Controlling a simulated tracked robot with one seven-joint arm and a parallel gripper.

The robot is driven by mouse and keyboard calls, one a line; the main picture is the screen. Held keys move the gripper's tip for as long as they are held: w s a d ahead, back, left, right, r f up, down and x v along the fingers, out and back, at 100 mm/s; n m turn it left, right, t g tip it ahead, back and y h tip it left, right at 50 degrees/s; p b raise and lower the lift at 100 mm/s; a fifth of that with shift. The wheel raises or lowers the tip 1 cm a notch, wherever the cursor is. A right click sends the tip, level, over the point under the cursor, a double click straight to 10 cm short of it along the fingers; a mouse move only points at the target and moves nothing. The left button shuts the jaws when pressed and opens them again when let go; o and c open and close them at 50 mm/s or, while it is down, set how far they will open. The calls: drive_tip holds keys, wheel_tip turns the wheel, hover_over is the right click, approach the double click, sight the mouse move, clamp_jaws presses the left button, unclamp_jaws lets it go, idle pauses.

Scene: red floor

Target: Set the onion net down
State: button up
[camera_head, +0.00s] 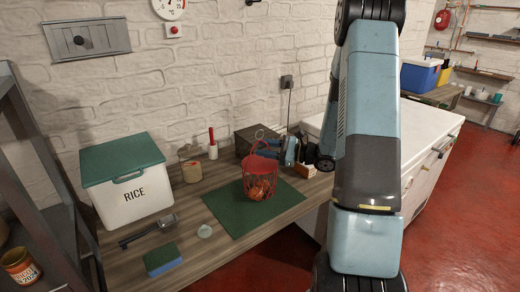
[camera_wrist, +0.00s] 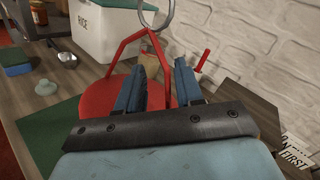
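The gripper's body hides part of the net.
A white rice box (camera_head: 133,204) with a green lid stands at the left. A jar (camera_head: 190,168), a red-handled item (camera_head: 212,146) and a dark box (camera_head: 254,141) stand behind the mat. A blue-green sponge (camera_head: 162,261) lies in front. The mat's front part is clear.

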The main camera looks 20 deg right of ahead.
drive_tip(key=v, duration=1)
drive_tip(key=s+a+r+n+g+h, duration=0.4)
drive_tip(key=s+a+r+n+g, duration=0.7)
drive_tip(key=a, duration=0.3)
drive_tip(key=s+d+r+n+t+h, duration=0.1)
drive_tip(key=s+r+n+t+h, duration=0.5)
drive_tip(key=s+h, duration=0.5)
wheel_tip(320, 180, up, 3)
drive_tip(key=s+n, duration=0.2)
drive_tip(key=shift+s+d+t, duration=0.3)
drive_tip(key=shift+d, duration=0.1)
